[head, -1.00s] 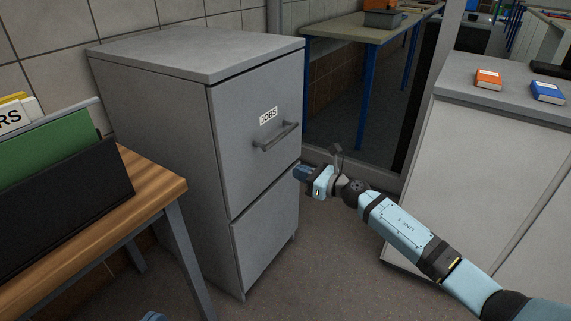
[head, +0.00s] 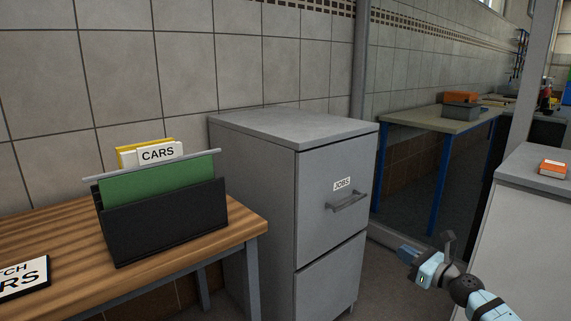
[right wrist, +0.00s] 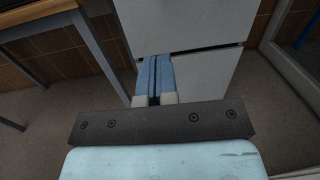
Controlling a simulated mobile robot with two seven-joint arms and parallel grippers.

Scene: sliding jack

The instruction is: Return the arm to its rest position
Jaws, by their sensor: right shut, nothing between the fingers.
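My right gripper (head: 408,251) is in the lower right of the head view, in front of and to the right of the grey filing cabinet (head: 250,170). Its blue fingers are together and empty, as the right wrist view (right wrist: 154,78) also shows. It is apart from the cabinet and from the upper drawer handle (head: 347,202). Both cabinet drawers look closed, and the upper one carries a "JOBS" label (head: 342,184). My left gripper is not in view.
A wooden table (head: 240,228) at left holds a black file holder (head: 170,225) with a green folder and a "CARS" tab. A white-sided counter (head: 520,235) with an orange book (head: 553,168) stands at right. A blue-legged bench (head: 430,122) is behind. Floor shows between cabinet and counter.

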